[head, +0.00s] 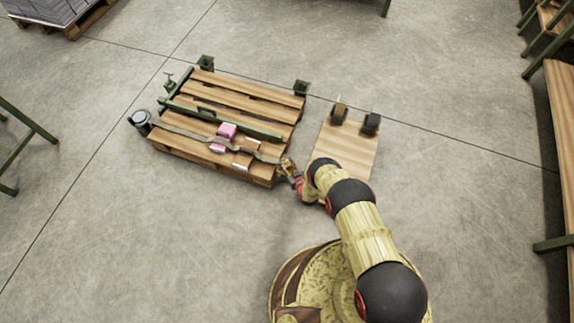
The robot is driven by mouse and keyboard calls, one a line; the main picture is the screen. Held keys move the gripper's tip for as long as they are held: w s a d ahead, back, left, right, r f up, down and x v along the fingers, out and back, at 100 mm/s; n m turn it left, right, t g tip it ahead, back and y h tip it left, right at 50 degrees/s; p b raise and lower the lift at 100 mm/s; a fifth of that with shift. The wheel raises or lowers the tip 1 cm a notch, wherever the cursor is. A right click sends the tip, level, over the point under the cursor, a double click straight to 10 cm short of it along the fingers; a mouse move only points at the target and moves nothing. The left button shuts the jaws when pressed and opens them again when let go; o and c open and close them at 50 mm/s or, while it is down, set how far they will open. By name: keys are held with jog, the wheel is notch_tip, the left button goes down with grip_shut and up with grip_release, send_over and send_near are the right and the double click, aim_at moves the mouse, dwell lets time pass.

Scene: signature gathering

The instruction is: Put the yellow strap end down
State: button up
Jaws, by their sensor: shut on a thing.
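My gripper (288,167) is at the right front corner of the wooden pallet (262,180), shut on the yellow strap end (283,170), which is small and partly hidden by the fingers. A grey-brown strap (185,132) runs across the pallet from a dark round item (140,120) at its left corner to my gripper. The strap passes over or beside a pink block (227,130) and some small brown and white pieces (243,159). Whether the strap end touches the pallet edge, I cannot tell.
A wooden board (345,150) with two upright dark-and-wood items stands to the right. Benches line the right edge (562,130). The floor in front is clear.

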jog(key=shift+f, duration=0.25)
jog(key=o, duration=1.2)
jog(key=shift+r, duration=0.25)
jog(key=p+v, duration=0.5)
jog(key=v, duration=0.7)
